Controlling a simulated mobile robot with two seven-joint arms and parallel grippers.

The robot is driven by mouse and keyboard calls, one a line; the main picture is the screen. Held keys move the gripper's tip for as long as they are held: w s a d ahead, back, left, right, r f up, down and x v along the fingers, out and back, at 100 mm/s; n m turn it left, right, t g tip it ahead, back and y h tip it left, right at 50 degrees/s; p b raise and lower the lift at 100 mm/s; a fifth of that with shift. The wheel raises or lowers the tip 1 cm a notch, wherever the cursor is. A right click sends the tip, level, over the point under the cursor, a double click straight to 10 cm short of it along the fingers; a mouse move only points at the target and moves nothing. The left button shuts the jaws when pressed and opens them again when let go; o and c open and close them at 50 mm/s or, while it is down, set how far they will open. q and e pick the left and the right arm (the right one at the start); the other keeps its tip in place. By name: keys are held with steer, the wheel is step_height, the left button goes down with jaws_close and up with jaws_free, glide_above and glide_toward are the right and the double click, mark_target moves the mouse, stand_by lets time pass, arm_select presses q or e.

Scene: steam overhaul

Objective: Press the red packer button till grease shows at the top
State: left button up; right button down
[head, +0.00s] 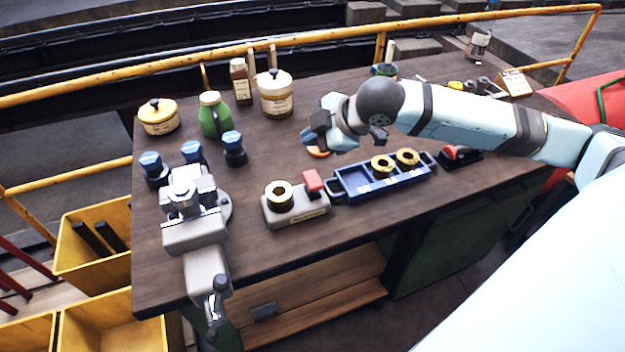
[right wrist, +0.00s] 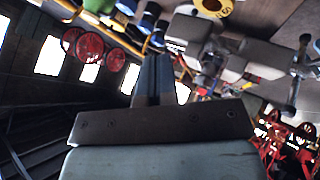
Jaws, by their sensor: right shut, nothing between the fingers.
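The packer (head: 297,214) is a grey block on the bench, in the middle of the head view. Its red button (head: 313,181) stands up at its right end, and a brass ring (head: 280,193) with a dark body sits on its left part. No grease is discernible at the top of the ring at this size. My right gripper (head: 308,137) is above the bench, beyond the button and apart from it. Its fingers (right wrist: 154,75) are closed together and empty in the right wrist view. My left gripper is not in view.
A blue tray (head: 350,197) with two brass rings stands right of the packer. A grey vise (head: 194,235) is at its left. Blue-capped pots, a green jug (head: 212,118) and jars (head: 275,95) stand behind. A yellow rail (head: 330,34) runs along the back.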

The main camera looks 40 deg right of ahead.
steer(key=b, duration=0.5)
glide_above(312, 180)
step_height(312, 180, down, 5)
steer(key=shift+r, duration=0.1)
step_height(312, 180, down, 2)
steer(key=shift+d+f+b, duration=0.1)
steer(key=shift+f+b, duration=0.1)
steer(key=shift+b, duration=0.7)
steer(key=shift+f, duration=0.35)
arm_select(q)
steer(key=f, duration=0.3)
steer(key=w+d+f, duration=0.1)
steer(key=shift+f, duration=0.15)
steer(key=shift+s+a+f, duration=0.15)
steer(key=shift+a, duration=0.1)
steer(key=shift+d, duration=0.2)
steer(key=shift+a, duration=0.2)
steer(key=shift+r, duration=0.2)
arm_select(e)
steer(key=shift+f, duration=0.15)
